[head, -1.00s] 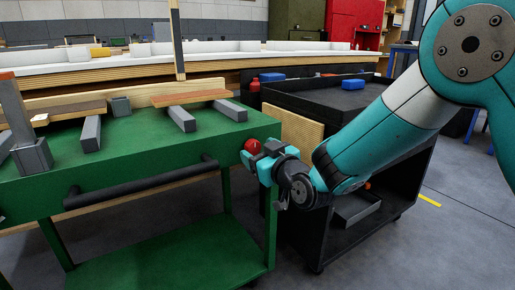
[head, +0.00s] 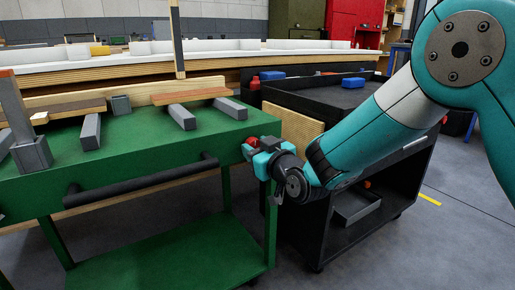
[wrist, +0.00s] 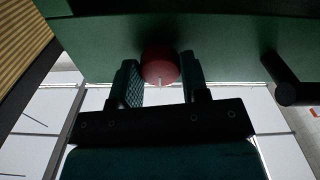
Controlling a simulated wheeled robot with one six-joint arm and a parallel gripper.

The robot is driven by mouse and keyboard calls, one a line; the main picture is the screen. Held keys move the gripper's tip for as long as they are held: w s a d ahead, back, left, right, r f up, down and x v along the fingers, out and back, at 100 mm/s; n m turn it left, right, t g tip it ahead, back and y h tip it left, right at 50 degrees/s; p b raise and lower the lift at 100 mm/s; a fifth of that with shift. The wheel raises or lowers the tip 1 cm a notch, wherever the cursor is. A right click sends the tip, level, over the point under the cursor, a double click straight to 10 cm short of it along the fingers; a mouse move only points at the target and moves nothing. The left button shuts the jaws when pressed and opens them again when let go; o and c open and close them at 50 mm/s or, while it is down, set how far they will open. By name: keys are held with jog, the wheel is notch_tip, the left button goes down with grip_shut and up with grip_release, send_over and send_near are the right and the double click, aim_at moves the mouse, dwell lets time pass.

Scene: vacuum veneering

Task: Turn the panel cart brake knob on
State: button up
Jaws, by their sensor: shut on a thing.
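The red brake knob (head: 252,143) sits at the right end of the green panel cart (head: 130,165), on its front edge near the corner. In the wrist view the round red knob (wrist: 160,66) has a small pale mark at its lower edge. My gripper (head: 254,152) is at the knob, and its teal fingers cover part of it in the head view. In the wrist view my gripper's two ribbed fingers (wrist: 160,82) stand on either side of the knob and are shut on it.
The cart's black handle bar (head: 145,183) runs along its front, left of my gripper. Grey blocks and wooden strips lie on the cart top. A black cart (head: 340,105) stands close on the right, with a plywood sheet (head: 292,129) between.

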jog(key=shift+r, duration=0.1)
jog(key=m+p, duration=0.2)
jog(key=m, duration=0.2)
jog(key=m+p, duration=0.2)
jog(key=m, duration=0.2)
jog(key=shift+r+m+p, duration=0.15)
jog(key=shift+m+p, duration=0.25)
jog(key=m+p, duration=0.4)
jog(key=m, duration=0.1)
jog(key=shift+w, duration=0.1)
jog(key=shift+m+p, duration=1.8)
jog(key=shift+m, duration=0.1)
jog(key=o, duration=0.9)
jog(key=shift+f, duration=0.2)
